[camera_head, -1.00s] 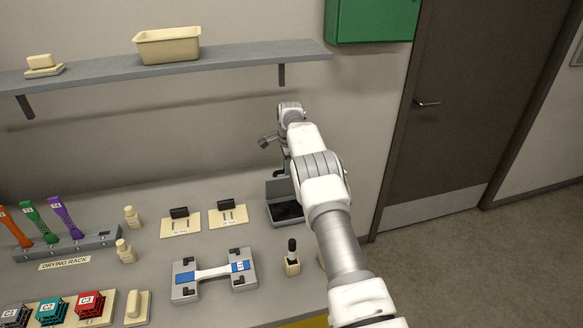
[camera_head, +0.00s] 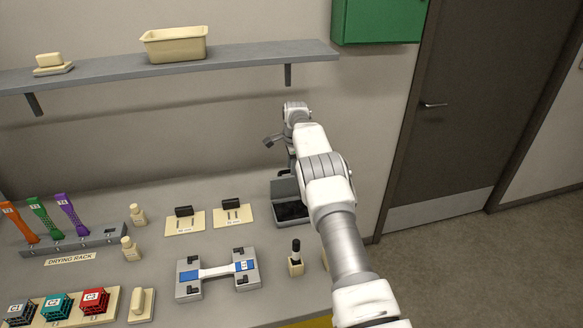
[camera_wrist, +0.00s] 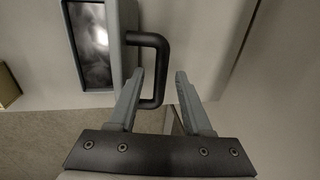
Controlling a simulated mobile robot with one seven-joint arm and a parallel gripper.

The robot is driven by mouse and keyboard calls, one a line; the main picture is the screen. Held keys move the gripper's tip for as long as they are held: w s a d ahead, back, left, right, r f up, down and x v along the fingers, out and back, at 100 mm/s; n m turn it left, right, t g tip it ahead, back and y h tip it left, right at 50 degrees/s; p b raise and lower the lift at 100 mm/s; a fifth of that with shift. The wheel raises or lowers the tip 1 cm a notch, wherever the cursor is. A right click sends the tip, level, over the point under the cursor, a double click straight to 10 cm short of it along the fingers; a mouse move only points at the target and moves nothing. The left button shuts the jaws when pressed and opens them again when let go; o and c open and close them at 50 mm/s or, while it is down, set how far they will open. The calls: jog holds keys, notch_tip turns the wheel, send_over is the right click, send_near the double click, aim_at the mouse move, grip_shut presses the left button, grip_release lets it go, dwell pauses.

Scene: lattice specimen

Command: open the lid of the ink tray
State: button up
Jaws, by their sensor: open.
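The ink tray (camera_head: 291,213) is a grey box with a dark inside, at the back right of the bench, partly hidden by my arm. Its grey lid (camera_head: 284,188) stands raised at the rear of the tray. In the wrist view the dark, glossy inside (camera_wrist: 92,40) shows at the upper left, beside the lid's grey edge (camera_wrist: 129,35). A black U-shaped handle (camera_wrist: 150,38) sticks out from that edge. My gripper (camera_wrist: 160,72) is open, with a finger on either side of the handle's bar. I cannot tell whether a finger touches it.
A shelf (camera_head: 240,56) with a cream bin (camera_head: 175,44) runs above the bench. A small bottle with a black brush-like top (camera_head: 296,262) stands in front of the tray. Two cream plates, a grey fixture (camera_head: 190,287) and a drying rack (camera_head: 75,244) lie to the left.

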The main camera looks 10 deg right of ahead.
jog(key=s+r, duration=0.1)
jog(key=r, duration=0.7)
jog(key=s+r, duration=0.2)
jog(key=r, duration=0.7)
jog(key=shift+s+b, duration=0.25)
jog(key=shift+b, duration=0.2)
